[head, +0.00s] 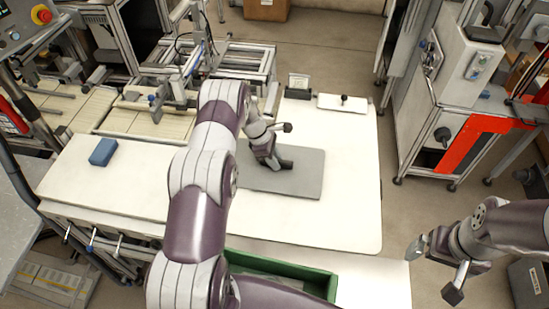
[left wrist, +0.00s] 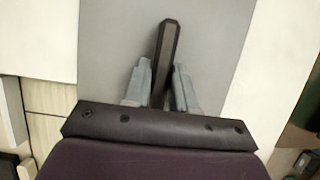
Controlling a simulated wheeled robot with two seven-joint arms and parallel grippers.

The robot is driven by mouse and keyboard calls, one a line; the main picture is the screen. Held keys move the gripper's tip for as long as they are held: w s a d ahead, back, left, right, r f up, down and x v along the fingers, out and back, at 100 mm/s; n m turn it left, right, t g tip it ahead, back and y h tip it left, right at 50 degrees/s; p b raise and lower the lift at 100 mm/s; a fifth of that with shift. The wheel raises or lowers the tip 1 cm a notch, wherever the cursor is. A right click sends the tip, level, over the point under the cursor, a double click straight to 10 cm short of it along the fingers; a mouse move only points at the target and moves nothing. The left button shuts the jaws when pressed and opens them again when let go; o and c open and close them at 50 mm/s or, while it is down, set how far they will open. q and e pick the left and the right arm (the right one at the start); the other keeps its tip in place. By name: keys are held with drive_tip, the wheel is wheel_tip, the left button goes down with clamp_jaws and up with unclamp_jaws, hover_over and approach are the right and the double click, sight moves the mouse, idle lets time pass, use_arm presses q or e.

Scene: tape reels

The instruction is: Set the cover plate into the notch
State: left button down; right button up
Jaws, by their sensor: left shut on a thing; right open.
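My left gripper (head: 277,162) is low over the grey mat (head: 305,183) on the white table. In the left wrist view its two pale fingers are shut on a narrow dark bar (left wrist: 169,42), which sticks out past the fingertips. I cannot tell whether this bar is the cover plate seen edge-on or a handle on it. A white plate with a black knob (head: 330,101) lies at the table's back edge. The notch cannot be made out. My right gripper (head: 436,270) is open and empty, off the table's right side.
A blue block (head: 103,152) lies at the table's left. A green-walled bin (head: 300,270) stands at the near edge, partly behind my left arm. A small framed stand (head: 298,84) and a metal gantry (head: 240,60) are at the back. The table's right part is clear.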

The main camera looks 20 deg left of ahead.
use_arm(q)
drive_tip(key=shift+w, duration=0.15)
drive_tip(key=c, duration=0.8)
unclamp_jaws()
drive_tip(key=shift+c, duration=0.2)
drive_tip(key=shift+s, duration=0.2)
drive_tip(key=shift+w+a+r, duration=0.1)
drive_tip(key=shift+a+r, duration=0.05)
drive_tip(key=shift+r, duration=0.1)
drive_tip(key=b+v, duration=0.4)
drive_tip(key=v, duration=0.4)
drive_tip(key=p+v, duration=0.1)
drive_tip(key=v, duration=0.3)
drive_tip(key=shift+p, duration=0.35)
